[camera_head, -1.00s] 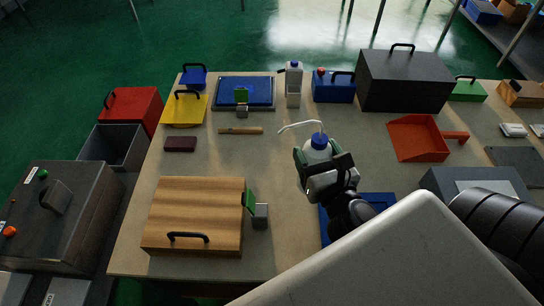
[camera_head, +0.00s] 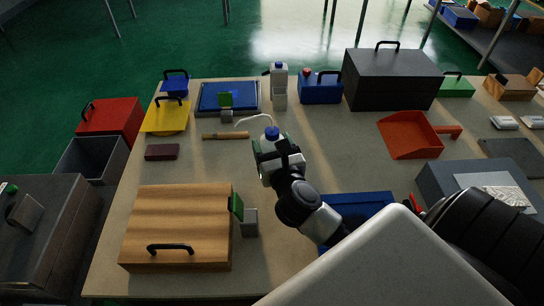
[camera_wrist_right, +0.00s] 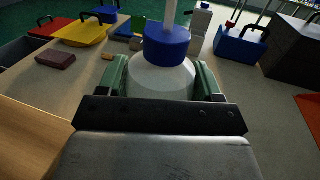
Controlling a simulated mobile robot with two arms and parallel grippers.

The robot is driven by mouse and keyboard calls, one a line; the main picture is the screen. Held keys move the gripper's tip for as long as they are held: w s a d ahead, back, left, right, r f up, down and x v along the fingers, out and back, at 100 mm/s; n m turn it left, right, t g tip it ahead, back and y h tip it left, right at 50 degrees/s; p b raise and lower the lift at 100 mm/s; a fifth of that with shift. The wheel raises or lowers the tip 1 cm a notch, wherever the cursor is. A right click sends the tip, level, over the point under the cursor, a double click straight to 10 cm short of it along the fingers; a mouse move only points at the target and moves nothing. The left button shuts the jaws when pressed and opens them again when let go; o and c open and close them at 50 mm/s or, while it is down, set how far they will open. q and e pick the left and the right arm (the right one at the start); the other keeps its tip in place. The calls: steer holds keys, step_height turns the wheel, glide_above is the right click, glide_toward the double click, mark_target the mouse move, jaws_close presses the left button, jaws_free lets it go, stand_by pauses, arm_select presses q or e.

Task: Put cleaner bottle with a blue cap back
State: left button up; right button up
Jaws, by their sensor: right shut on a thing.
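The cleaner bottle (camera_head: 270,134), white with a blue cap and a thin bent white spout, is in my right gripper (camera_head: 279,155). In the right wrist view, the bottle's white shoulder (camera_wrist_right: 163,77) and blue cap (camera_wrist_right: 167,43) stand between the green-padded fingers of the gripper (camera_wrist_right: 163,85), which is shut around it. The bottle looks about upright over the middle of the bench; I cannot tell its height above the top. A second, squarer pale bottle (camera_head: 279,90) with a blue cap stands at the back. My left gripper is not in view.
A blue-topped tray (camera_head: 207,103) and a blue toolbox (camera_head: 320,94) flank the second bottle. A wooden-handled tool (camera_head: 225,135) lies left of the held bottle. A wooden box (camera_head: 180,220) is at front left, an orange dustpan (camera_head: 405,140) at right. Bare bench (camera_head: 340,145) lies between.

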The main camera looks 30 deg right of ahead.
steer(key=shift+f+b, duration=0.6)
steer(key=shift+f, duration=1.25)
steer(key=shift+f, duration=0.2)
steer(key=o, duration=0.9)
steer(key=shift+o, duration=0.2)
steer(key=shift+r, duration=0.3)
steer(key=b+v, duration=0.2)
steer(key=v, duration=1)
